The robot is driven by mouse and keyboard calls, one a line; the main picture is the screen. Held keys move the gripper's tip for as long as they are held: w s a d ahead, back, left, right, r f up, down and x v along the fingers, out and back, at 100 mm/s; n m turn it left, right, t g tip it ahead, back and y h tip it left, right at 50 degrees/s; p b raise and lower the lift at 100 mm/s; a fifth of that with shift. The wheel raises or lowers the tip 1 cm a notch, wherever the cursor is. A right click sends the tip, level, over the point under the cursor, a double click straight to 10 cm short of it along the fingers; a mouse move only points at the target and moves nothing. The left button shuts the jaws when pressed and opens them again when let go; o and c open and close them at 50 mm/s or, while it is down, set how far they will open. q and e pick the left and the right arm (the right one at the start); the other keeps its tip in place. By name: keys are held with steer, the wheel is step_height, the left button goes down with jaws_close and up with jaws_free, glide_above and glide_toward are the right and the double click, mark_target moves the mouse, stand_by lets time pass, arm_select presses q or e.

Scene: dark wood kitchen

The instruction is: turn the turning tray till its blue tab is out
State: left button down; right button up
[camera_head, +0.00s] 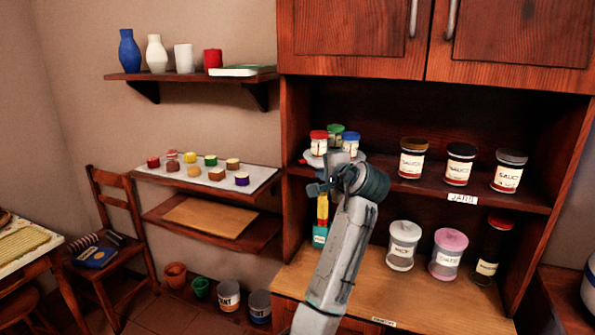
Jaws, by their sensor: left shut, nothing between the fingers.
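The turning tray (311,156) is a pale round tray on the cupboard's middle shelf, at its left end. It carries small jars with a red lid (319,140), a green lid (336,132) and a blue lid (350,142). A small red bit shows at the tray's left edge. I cannot make out a blue tab; my arm hides much of the tray's front. My left gripper (316,187) is shut and empty, just in front of and below the tray. I cannot tell whether it touches the tray. My right gripper is out of view.
Sauce jars (460,163) stand to the right on the same shelf, behind a label. Below, canisters (404,245) and a dark bottle (490,250) stand on the counter. A colourful stack (321,220) stands left of my arm. Wall shelves and a chair (120,215) are further left.

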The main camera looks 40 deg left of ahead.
arm_select(q)
steer(key=d, duration=0.1)
steer(key=p, duration=0.5)
glide_toward(303, 162)
steer(key=x, duration=0.5)
steer(key=shift+a+f, duration=0.1)
steer(key=shift+a, duration=0.2)
steer(key=shift+w+a+f+p, duration=0.15)
steer(key=shift+w+a+p, duration=0.1)
steer(key=shift+a+p, duration=0.1)
